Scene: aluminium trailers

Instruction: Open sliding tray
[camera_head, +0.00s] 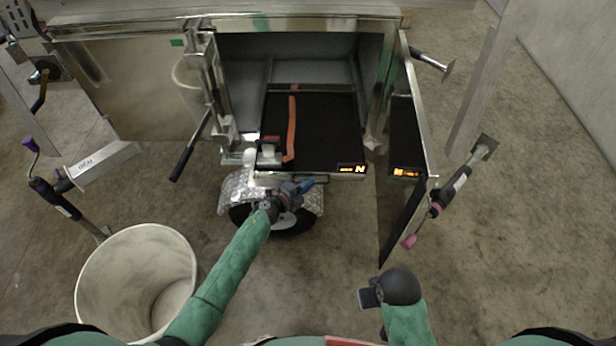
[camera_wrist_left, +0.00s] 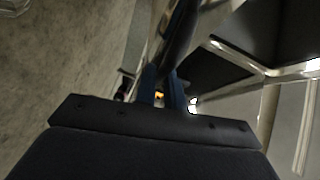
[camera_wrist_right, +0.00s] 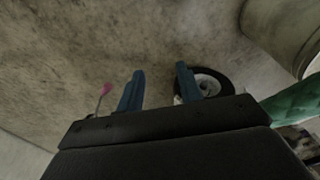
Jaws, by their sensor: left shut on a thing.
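The sliding tray (camera_head: 330,125) is a black-topped flat tray with a light metal front edge. It sits in the trailer's open compartment (camera_head: 290,50), and its front part sticks out past the opening. My left gripper (camera_head: 300,187) is at the tray's front edge, over the wheel fender. In the left wrist view its blue fingers (camera_wrist_left: 165,90) are close together at a dark bar; the exact grip point is hard to make out. My right gripper (camera_head: 367,298) hangs low in front, away from the tray. In the right wrist view its fingers (camera_wrist_right: 160,88) are apart and empty.
An orange strap (camera_head: 291,125) lies on the tray. The compartment door (camera_head: 418,100) stands open at right, and a jack with a pink end (camera_head: 440,200) is beside it. A white bin (camera_head: 140,275) stands front left. The wheel fender (camera_head: 235,195) is below the tray.

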